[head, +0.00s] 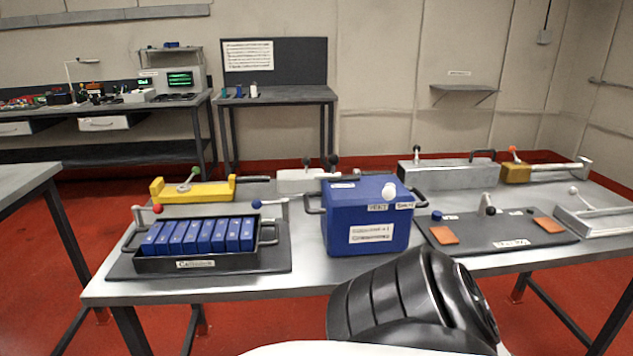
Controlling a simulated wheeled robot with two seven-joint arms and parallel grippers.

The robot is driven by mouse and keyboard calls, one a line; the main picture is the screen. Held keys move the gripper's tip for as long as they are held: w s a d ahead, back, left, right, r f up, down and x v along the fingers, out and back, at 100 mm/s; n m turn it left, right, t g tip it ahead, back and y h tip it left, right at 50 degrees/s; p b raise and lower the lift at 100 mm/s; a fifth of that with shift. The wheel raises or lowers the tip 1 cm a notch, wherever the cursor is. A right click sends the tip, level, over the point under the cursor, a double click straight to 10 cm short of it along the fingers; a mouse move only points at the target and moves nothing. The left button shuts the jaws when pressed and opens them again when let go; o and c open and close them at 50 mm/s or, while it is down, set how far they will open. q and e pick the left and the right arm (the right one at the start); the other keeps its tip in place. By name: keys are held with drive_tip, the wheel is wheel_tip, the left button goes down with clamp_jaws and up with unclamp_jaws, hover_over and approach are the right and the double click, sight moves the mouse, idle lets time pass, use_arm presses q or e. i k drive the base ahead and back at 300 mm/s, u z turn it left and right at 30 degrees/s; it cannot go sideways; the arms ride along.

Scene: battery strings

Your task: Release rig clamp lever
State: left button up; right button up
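Several levers with ball knobs stand on the grey table; I cannot tell from the labels which is the rig clamp lever. A dark board (470,236) at the right carries a short grey lever (487,204), two orange pads and a blue knob (437,215). A black tray (155,266) of blue cells at the left has a red-knobbed lever (157,209) and a blue-knobbed lever (257,204) by its ends. A yellow fixture (215,191) behind it has a green-knobbed lever (196,171). Neither gripper shows; a black link of my arm fills the bottom centre.
Behind are a long grey block (447,173) and an orange-knobbed fixture (517,171). A grey frame (598,222) is at the right edge. Bare table shows along the front left.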

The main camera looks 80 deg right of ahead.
sight(491, 211)
drive_tip(key=z, duration=1.3)
drive_tip(key=k, duration=0.2)
drive_tip(key=z, duration=1.8)
drive_tip(key=i, duration=0.2)
drive_tip(key=u, duration=0.05)
